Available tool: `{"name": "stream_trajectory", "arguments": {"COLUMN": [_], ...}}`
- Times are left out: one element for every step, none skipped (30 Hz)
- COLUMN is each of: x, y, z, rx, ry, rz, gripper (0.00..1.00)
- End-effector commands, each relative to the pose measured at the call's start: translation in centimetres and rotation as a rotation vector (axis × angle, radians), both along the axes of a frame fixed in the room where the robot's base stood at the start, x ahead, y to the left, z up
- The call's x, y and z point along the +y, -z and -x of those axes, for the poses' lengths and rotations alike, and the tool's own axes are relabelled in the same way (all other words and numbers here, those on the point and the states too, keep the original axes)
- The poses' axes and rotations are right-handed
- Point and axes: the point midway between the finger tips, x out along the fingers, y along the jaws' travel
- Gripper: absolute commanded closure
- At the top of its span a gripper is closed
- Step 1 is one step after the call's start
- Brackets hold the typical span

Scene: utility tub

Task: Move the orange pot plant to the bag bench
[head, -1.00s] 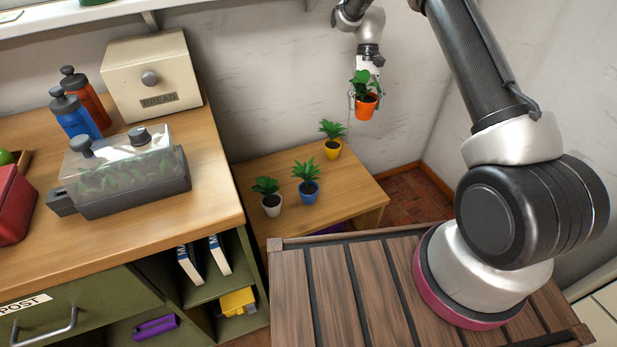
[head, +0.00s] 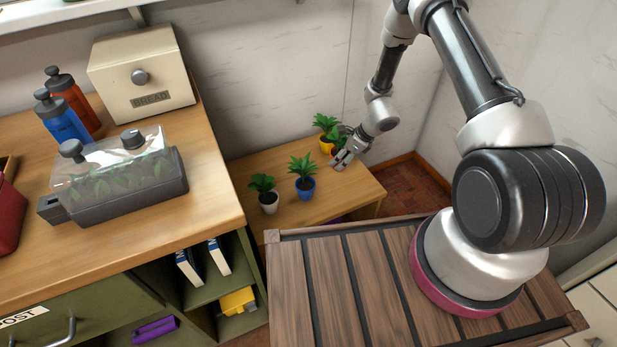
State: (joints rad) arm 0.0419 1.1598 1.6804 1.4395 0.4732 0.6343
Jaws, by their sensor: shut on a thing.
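The low wooden bench (head: 345,195) stands in the corner by the wall. My gripper (head: 342,160) is low over its back right part, tilted, and shut on the orange pot plant (head: 339,132). Green leaves show just behind and above the fingers.
A blue pot plant (head: 305,184) and a white pot plant (head: 268,201) stand on the bench to the left. The bench's front right is clear. A taller counter (head: 215,185) with a bread box (head: 140,75) rises on the left.

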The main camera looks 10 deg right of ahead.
Motion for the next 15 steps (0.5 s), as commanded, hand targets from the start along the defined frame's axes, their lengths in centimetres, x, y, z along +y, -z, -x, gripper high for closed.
{"name": "stream_trajectory", "arguments": {"x": [-0.1,-0.1,-0.1,0.0,0.0,0.0,0.0,0.0,0.0,0.0,0.0,0.0,0.0,0.0,0.0], "y": [0.9,1.5,2.4,3.0,3.5,4.2,4.6,4.9,5.2,5.4,5.7,6.0,6.3,6.7,7.3], "z": [0.1,0.1,0.2,0.2,0.1,0.1,0.1,0.1,0.0,0.1,0.1,0.1,0.0,0.0,0.1], "rx": [0.003,0.002,0.004,0.003,0.002,0.002,0.002,0.0,0.0,0.0,0.0,0.001,0.0,0.0,0.002], "ry": [0.007,0.009,0.01,0.009,0.009,0.008,0.007,0.007,0.006,0.006,0.006,0.006,0.007,0.007,0.007], "rz": [0.001,0.0,0.0,0.0,0.0,0.0,0.0,0.0,0.0,0.0,0.0,-0.001,-0.001,-0.001,-0.001], "gripper": [0.69,0.69,0.69,0.69,0.69,0.69,0.69,0.69,0.69,0.69,0.69,0.69,0.69,0.69,0.69]}}
